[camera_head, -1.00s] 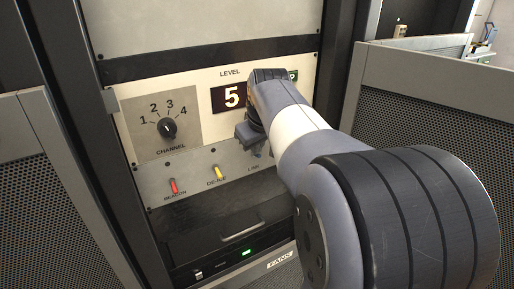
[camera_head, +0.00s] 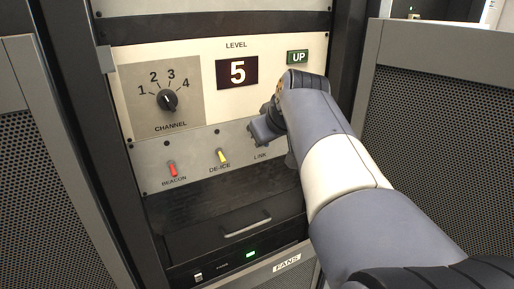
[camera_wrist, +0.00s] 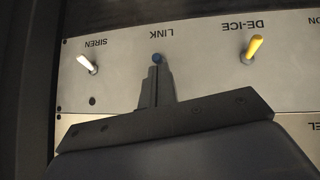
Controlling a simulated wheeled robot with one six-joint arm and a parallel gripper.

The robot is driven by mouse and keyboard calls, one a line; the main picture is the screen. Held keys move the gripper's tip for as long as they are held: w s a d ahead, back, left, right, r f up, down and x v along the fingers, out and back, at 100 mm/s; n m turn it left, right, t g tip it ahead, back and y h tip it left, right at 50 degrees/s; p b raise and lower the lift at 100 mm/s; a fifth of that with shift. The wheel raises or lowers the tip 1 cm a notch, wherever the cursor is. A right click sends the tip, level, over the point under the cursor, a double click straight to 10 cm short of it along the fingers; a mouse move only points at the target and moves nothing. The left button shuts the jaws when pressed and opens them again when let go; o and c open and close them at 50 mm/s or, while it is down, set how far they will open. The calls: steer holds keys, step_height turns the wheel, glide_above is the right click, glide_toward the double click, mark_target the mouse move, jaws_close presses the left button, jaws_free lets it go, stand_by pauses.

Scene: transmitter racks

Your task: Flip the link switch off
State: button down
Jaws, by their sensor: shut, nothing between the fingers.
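The link switch (camera_wrist: 158,58) shows as a blue tip on the grey switch panel in the wrist view, under the upside-down LINK lettering. My gripper (camera_wrist: 156,72) is shut and empty, with its fingertips right at the blue tip. I cannot tell whether they touch it. In the head view my gripper (camera_head: 265,131) is in front of the panel just above the LINK label (camera_head: 261,157) and hides the link switch. The switch's tilt is not clear.
The yellow de-ice switch (camera_head: 222,157) and red beacon switch (camera_head: 172,169) are left of my gripper. The white siren switch (camera_wrist: 87,64) is on the other side. Above are the channel knob (camera_head: 167,100), level display (camera_head: 237,72) and UP button (camera_head: 298,57). A drawer handle (camera_head: 246,223) is below.

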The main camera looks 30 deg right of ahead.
steer(key=b, duration=0.1)
steer(key=t+b, duration=0.1)
steer(key=shift+s+f+t+b, duration=0.2)
steer(key=shift+f+t+b, duration=0.1)
steer(key=shift+b, duration=0.1)
steer(key=shift+w+r, duration=0.1)
steer(key=shift+r, duration=0.05)
steer(key=shift+w+r+p, duration=0.25)
steer(key=shift+w+p, duration=0.25)
steer(key=shift+w, duration=0.1)
steer(key=shift+s+r, duration=0.1)
